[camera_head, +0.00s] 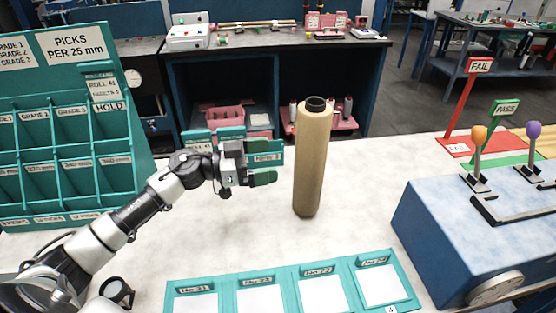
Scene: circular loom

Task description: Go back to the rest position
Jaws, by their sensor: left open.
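My left arm comes in from the left, and its gripper (268,162) is open and empty above the pale table (240,235). The two teal fingertips point right, toward a tall tan roll (311,160). The roll stands upright on the table with a dark core at its top. A gap shows between the fingertips and the roll. My right gripper is not in view.
A teal sorting rack (65,130) stands at the left. A teal tray with labelled slots (232,283) lies at the front. A blue box with levers (470,240) stands at the right, with red FAIL (481,66) and green PASS (506,107) signs behind it.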

